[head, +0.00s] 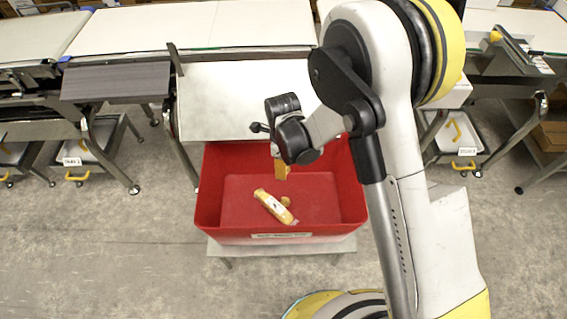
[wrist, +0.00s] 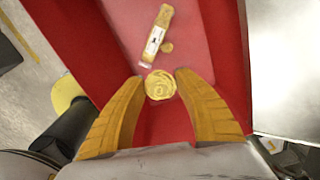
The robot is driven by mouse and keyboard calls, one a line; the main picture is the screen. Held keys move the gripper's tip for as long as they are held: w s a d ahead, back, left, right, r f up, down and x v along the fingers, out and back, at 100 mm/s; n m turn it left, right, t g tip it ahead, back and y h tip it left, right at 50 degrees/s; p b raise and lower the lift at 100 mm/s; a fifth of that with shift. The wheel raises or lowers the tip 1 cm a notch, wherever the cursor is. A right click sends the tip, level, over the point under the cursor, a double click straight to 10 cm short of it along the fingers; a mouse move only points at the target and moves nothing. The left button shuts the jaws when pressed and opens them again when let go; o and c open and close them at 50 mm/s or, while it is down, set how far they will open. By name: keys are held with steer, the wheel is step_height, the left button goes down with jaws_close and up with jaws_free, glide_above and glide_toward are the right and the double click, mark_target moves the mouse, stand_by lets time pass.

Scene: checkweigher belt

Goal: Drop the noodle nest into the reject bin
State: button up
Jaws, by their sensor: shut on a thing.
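The noodle nest (wrist: 160,85), a round yellow coil, is held between the two yellow fingertips of my gripper (wrist: 161,88) in the wrist view. The reject bin (head: 207,196) is a red open box with a white label on its front. In the head view my gripper (head: 281,169) points down inside the bin's outline, over its back part. The bin's red wall and floor also show below the nest in the wrist view (wrist: 235,50). In the head view the nest cannot be made out apart from the fingers.
A yellow pasta packet (head: 273,206) lies tilted on the bin floor, with a small yellow piece (head: 286,201) beside it. A pale belt table (head: 230,95) stands behind the bin. Conveyors with metal legs extend left and right. The floor in front is clear.

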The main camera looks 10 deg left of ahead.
steer(key=shift+f, duration=0.5)
steer(key=shift+r, duration=0.1)
steer(key=o, duration=0.9)
steer(key=shift+o, duration=0.2)
step_height(320, 180, up, 12)
